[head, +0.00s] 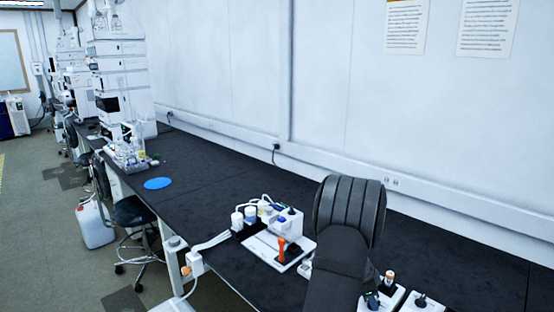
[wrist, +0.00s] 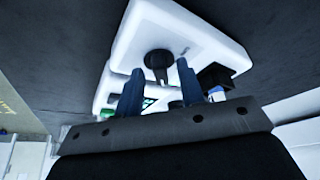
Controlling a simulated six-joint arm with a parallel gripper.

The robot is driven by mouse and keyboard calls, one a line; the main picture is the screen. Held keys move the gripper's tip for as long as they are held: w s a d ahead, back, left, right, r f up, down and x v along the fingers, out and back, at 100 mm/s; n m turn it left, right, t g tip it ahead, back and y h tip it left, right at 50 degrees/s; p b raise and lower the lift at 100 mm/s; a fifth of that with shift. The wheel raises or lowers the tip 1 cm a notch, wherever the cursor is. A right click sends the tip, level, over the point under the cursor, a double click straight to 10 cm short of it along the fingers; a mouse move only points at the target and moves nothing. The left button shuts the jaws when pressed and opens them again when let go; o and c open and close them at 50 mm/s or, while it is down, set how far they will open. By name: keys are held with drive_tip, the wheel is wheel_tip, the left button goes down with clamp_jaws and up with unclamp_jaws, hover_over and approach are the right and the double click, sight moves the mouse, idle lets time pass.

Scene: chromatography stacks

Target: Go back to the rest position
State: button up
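My gripper (wrist: 160,68) shows in the wrist view with its two dark blue fingers apart and nothing held between them. A white device with a black knob (wrist: 158,58) lies beyond the fingertips, and the knob appears in the gap between them. I cannot tell how far off it is. In the head view my dark arm rises at the lower middle right, over the black bench (head: 215,180). The gripper's fingers cannot be made out there.
A white unit (head: 287,222) with white-capped bottles and an orange-handled item (head: 282,243) stands left of my arm. Small white devices (head: 421,303) sit at the lower right. A blue disc (head: 158,183) lies farther back. Instrument stacks (head: 122,75) stand at the far left.

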drive_tip(key=n+t, duration=0.1)
drive_tip(key=n, duration=0.3)
drive_tip(key=n+t, duration=0.1)
drive_tip(key=n, duration=0.1)
drive_tip(key=shift+s+d+n+t+y, duration=0.15)
drive_tip(key=shift+s+n+t+y, duration=0.15)
drive_tip(key=shift+s+n+y, duration=0.1)
drive_tip(key=shift+s+d+n+t+y, duration=0.1)
drive_tip(key=shift+n+t+y, duration=0.2)
drive_tip(key=shift+n, duration=0.75)
drive_tip(key=shift+d+n+t+y, duration=0.1)
drive_tip(key=shift+n+t+y, duration=0.2)
drive_tip(key=shift+n, duration=0.75)
drive_tip(key=shift+n+y, duration=0.4)
drive_tip(key=shift+n, duration=0.9)
